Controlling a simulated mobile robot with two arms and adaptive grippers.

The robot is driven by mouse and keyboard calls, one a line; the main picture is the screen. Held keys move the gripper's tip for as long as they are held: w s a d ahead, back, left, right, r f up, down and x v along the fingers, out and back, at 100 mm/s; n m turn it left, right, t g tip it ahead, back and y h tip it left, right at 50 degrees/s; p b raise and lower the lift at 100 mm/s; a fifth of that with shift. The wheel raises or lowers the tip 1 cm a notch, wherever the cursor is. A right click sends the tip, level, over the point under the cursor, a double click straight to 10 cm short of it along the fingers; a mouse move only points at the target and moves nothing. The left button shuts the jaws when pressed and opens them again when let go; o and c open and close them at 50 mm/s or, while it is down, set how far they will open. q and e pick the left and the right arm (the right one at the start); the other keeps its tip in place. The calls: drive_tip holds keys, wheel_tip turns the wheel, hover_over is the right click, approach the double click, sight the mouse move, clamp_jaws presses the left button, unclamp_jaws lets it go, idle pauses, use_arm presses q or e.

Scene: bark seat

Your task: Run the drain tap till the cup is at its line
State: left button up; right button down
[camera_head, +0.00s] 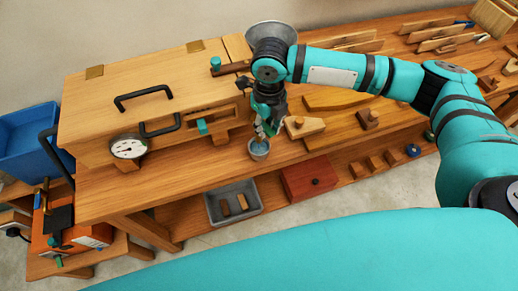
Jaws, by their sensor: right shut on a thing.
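The small grey cup (259,152) stands near the front edge of the bench, just off the right end of the long wooden box (150,95). Blue shows inside the cup; its line cannot be made out. My right gripper (267,127) comes in from the right and points down, directly above and behind the cup. It is shut at the drain tap's place by the box end; its fingers and wrist hide the tap, so the hold is hard to see. My left gripper is not in view.
The box carries a round dial (128,147), black handles and a teal slider (202,127). Wooden pieces (304,126) lie right of the cup. Below are a grey tray (233,203) and a red box (309,179). A blue bin (30,140) stands far left.

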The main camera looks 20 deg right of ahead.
drive_tip(key=shift+s+a+r+m+p, duration=0.1)
drive_tip(key=shift+a+r+m+p, duration=0.15)
drive_tip(key=shift+m+p, duration=0.5)
drive_tip(key=m+p, duration=0.1)
drive_tip(key=a+m+p, duration=0.1)
drive_tip(key=m+p, duration=0.1)
drive_tip(key=shift+a+f, duration=0.1)
drive_tip(key=shift+f, duration=0.1)
drive_tip(key=c, duration=1.2)
unclamp_jaws()
drive_tip(key=shift+a, duration=0.1)
drive_tip(key=shift+o, duration=0.2)
wheel_tip(320, 180, up, 8)
drive_tip(key=p, duration=0.4)
